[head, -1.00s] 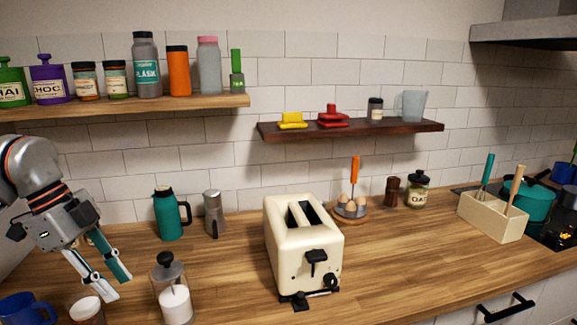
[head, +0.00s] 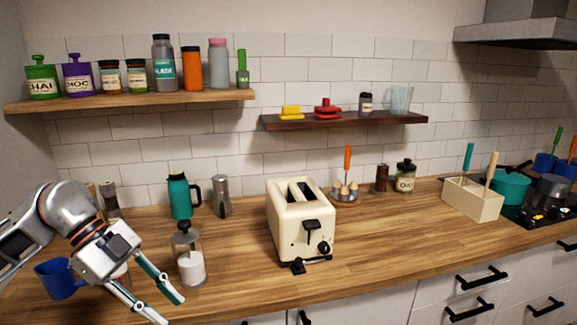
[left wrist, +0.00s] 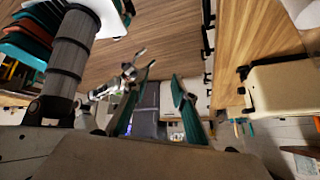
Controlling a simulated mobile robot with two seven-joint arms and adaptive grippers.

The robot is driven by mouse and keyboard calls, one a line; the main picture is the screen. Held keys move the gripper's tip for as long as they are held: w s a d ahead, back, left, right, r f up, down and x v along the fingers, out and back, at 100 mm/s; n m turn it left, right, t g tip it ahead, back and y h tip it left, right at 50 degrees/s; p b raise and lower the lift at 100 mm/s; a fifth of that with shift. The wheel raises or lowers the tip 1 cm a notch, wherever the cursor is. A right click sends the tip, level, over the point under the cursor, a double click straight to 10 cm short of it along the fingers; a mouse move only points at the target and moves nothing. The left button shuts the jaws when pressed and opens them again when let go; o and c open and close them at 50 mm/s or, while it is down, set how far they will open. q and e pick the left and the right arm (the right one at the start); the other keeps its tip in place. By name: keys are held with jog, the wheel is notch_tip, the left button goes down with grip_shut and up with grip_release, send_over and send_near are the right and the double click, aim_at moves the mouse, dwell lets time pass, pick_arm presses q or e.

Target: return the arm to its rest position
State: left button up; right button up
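My left arm comes in from the left in the head view. Its gripper (head: 158,296) hangs over the front left edge of the counter, pointing down and to the right. Its two teal-padded fingers are apart with nothing between them. The left wrist view also shows the gripper (left wrist: 156,100) open and empty. A small white jointed arm part shows behind the left finger in that view. It may be my right arm, but its fingers are too small to read.
The wooden counter (head: 370,238) holds a blue mug (head: 60,280), a glass press (head: 189,262), a teal flask (head: 181,196), a grey moka pot (head: 221,198) and a cream toaster (head: 300,225). The mug and press are close to my left arm. Free room lies before the counter.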

pick_arm(q)
jog(key=s+d+t+h, duration=0.1)
jog(key=d+t+h, duration=0.5)
jog(key=d+h, duration=0.8)
jog(key=w+a+f+n+t+y, duration=0.1)
jog(key=a+f+n+t+y, duration=0.3)
jog(key=f+n+t+y, duration=0.35)
jog(key=a+f+n+t+y, duration=0.35)
jog(key=f+n+y, duration=0.4)
jog(key=f, duration=0.35)
jog(key=s+a+f+n+g+y, duration=0.1)
jog(key=s+a+f+g+y, duration=0.1)
jog(key=s+f, duration=0.5)
jog(key=s+a+f+n+g+y, duration=0.1)
jog(key=s+a+f+g+y, duration=0.1)
jog(key=s+f, duration=0.5)
notch_tip(320, 180, down, 5)
jog(key=shift+s+f+n+g+y, duration=0.1)
jog(key=shift+s+n+g+y, duration=0.05)
jog(key=shift+n+g+y, duration=0.3)
jog(key=shift+a, duration=0.1)
